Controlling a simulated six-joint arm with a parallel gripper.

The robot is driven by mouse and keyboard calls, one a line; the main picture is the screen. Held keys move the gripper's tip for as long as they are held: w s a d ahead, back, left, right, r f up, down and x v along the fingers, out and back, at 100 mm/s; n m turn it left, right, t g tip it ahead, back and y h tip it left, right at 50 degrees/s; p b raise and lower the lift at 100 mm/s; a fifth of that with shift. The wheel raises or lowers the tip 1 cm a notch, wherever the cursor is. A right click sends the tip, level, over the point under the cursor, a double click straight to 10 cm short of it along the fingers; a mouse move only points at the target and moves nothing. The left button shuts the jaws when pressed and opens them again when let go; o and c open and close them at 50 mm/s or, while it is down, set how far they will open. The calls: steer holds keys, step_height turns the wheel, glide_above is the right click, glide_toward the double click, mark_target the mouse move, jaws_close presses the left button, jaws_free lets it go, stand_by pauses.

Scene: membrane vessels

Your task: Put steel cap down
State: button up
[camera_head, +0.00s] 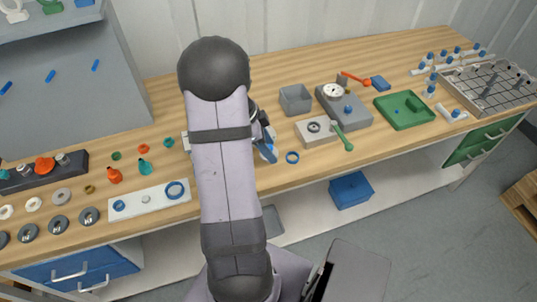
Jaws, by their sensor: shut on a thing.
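My arm rises through the middle of the view and covers most of my gripper (263,136). Only a dark part and a blue part of it show at the arm's right edge, over the wooden bench. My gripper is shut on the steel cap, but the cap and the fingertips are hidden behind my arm. A white and blue thing shows partly just below the gripper; I cannot tell what it is.
Left of my arm are a white tray (165,200) with blue rings, several metal rings and a dark block (45,174).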

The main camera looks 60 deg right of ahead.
steer(key=shift+f+p, duration=0.5)
steer(key=shift+f, duration=1.75)
steer(key=shift+f+b, duration=0.2)
steer(key=shift+b, duration=0.1)
steer(key=o, duration=1.2)
steer(key=shift+r, duration=0.1)
steer(key=shift+r+p, duration=0.1)
steer(key=shift+p, duration=0.2)
